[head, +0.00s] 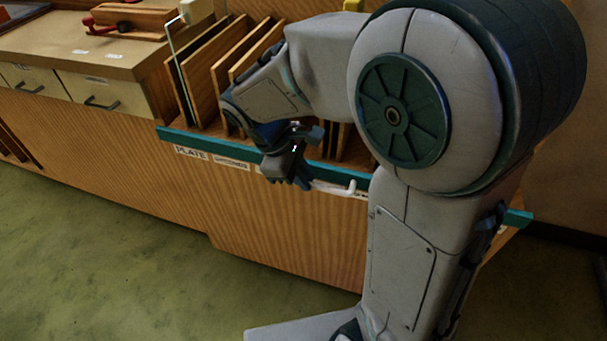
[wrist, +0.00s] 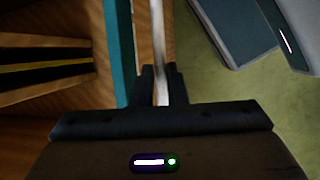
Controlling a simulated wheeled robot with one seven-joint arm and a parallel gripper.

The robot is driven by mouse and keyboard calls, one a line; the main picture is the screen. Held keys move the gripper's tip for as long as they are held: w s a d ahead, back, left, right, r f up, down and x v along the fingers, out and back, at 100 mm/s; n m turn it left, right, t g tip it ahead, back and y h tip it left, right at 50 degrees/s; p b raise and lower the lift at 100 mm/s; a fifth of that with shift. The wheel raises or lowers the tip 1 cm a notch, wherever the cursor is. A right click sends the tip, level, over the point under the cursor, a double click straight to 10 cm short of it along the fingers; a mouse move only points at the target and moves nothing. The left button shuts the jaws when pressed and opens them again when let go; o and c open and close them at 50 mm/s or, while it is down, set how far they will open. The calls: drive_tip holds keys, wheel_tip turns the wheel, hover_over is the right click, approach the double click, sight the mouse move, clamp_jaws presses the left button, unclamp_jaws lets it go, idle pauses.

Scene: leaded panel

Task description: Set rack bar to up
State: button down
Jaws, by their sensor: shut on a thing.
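The rack bar (head: 338,188) is a pale rod with a bent end, low along the front of the wooden rack, just in front of its teal edge strip. In the wrist view the bar (wrist: 157,35) runs up the picture from between the fingers, beside the teal strip. My gripper (head: 297,181) is at the rack's front and shut on the bar; its fingers also show in the wrist view (wrist: 159,82). My gripper hides part of the bar in the head view.
The rack (head: 205,75) holds several upright wooden boards. A counter with drawers (head: 105,98) stands at left, with a red-handled tool (head: 125,18) on top. Green floor (head: 110,260) in front is clear.

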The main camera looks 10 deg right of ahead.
drive_tip(key=shift+w+r+p, duration=0.1)
drive_tip(key=shift+r+p, duration=0.55)
drive_tip(key=shift+r, duration=0.6)
drive_tip(key=c, duration=1.5)
unclamp_jaws()
drive_tip(key=shift+r, duration=0.1)
drive_tip(key=shift+o, duration=0.2)
drive_tip(key=p+v, duration=0.4)
drive_tip(key=v, duration=0.9)
drive_tip(key=shift+a+r, duration=0.2)
drive_tip(key=shift+r, duration=0.1)
drive_tip(key=s+d+r+m+t+y+p, duration=0.3)
drive_tip(key=s+d+r+m+p, duration=0.7)
drive_tip(key=p, duration=0.8)
wheel_tip(320, 180, up, 3)
drive_tip(key=shift+d+f+m+y, duration=0.2)
drive_tip(key=shift+d+m+y, duration=0.4)
drive_tip(key=shift+m+y, duration=0.35)
